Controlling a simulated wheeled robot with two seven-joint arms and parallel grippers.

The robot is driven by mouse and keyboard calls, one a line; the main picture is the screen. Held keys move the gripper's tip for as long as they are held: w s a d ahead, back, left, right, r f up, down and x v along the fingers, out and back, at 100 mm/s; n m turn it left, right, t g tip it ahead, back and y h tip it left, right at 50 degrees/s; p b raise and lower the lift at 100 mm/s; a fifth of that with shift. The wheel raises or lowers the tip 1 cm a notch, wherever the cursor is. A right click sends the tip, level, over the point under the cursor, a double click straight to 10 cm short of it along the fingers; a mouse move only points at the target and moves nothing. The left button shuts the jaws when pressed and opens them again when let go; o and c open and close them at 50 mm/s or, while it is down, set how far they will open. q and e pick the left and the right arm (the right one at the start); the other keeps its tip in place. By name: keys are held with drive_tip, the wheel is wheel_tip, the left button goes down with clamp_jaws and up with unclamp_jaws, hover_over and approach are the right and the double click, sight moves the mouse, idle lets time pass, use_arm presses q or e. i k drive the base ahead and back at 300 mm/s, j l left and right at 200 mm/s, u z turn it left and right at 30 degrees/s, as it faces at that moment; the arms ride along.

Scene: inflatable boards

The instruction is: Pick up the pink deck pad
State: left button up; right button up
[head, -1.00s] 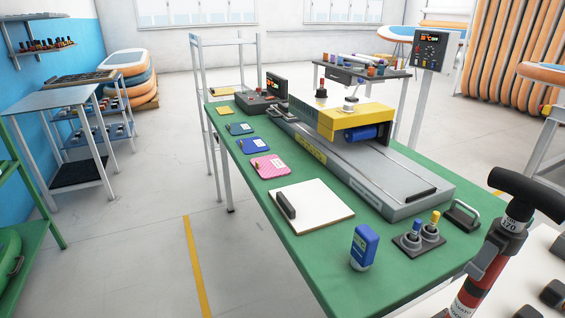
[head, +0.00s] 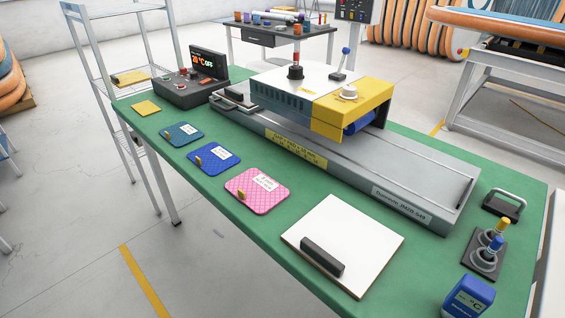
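The pink deck pad (head: 258,191) lies flat on the green table (head: 222,228), near its front-left edge. It has a crosshatched surface, a white label and a small yellow-brown tab standing near its left side. It lies between the blue pad (head: 214,159) and a white board with a dark handle (head: 345,243). Nothing covers it. Neither of my grippers shows in the head view.
A grey machine with a yellow-and-white head (head: 325,95) runs along the table behind the pads. A teal pad (head: 183,134), a yellow pad (head: 146,108) and a control box (head: 190,88) lie farther left.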

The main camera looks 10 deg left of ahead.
sight(258, 192)
drive_tip(key=i+j+z, duration=0.1)
drive_tip(key=j+z, duration=0.25)
drive_tip(key=j, duration=0.2)
drive_tip(key=j+z, duration=0.35)
drive_tip(key=j, duration=0.15)
drive_tip(key=j+z, duration=0.35)
drive_tip(key=j, duration=0.2)
drive_tip(key=k+j+z, duration=0.1)
drive_tip(key=j+z, duration=0.25)
drive_tip(key=j, duration=0.2)
drive_tip(key=k+j+z, duration=0.15)
drive_tip(key=j+z, duration=0.15)
drive_tip(key=j, duration=0.2)
